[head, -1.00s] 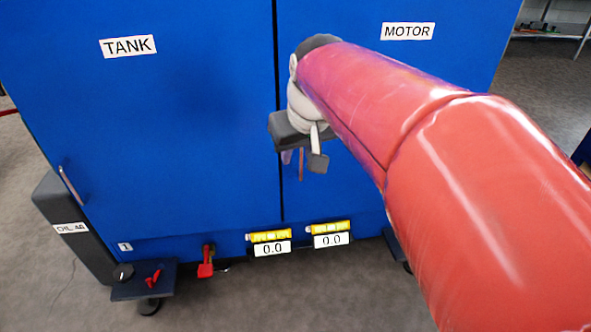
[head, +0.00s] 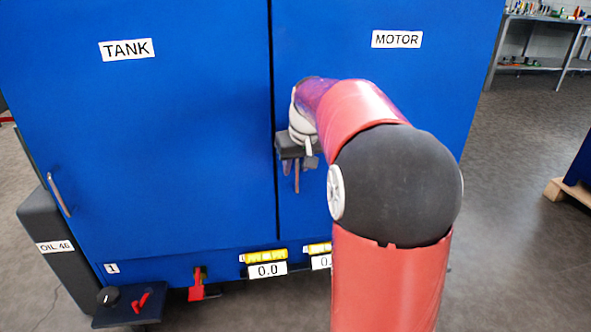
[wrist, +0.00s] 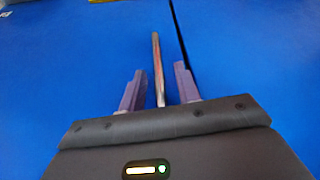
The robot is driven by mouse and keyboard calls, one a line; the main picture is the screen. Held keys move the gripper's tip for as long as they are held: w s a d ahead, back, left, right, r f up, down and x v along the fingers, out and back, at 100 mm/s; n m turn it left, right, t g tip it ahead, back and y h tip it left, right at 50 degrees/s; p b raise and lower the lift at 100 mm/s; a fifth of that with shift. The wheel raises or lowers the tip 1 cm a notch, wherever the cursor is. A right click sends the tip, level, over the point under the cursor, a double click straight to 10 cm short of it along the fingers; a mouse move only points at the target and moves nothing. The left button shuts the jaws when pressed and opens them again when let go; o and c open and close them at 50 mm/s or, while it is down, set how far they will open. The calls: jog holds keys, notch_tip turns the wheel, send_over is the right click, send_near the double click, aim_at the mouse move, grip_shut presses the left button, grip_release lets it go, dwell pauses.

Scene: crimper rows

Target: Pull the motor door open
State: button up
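The motor door (head: 410,90) is the right blue door of the cabinet, labelled MOTOR, and looks shut along the dark seam beside the tank door (head: 150,130). Its handle (head: 297,182) is a thin upright metal bar near that seam. In the wrist view the handle (wrist: 156,50) runs between the two purple fingers of my gripper (wrist: 159,76). The fingers are apart, with a visible gap on each side of the bar. In the head view my gripper (head: 291,164) is in front of the door at the handle, partly hidden by my arm.
Two yellow-topped displays (head: 266,263) sit under the doors; my arm partly hides the right one. A grey OIL 46 box (head: 55,245) and a low dark shelf (head: 130,303) stand at the left. Open floor (head: 500,180) lies right of the cabinet.

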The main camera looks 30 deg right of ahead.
jog(key=shift+w+f, duration=0.15)
jog(key=shift+f, duration=0.2)
grip_shut()
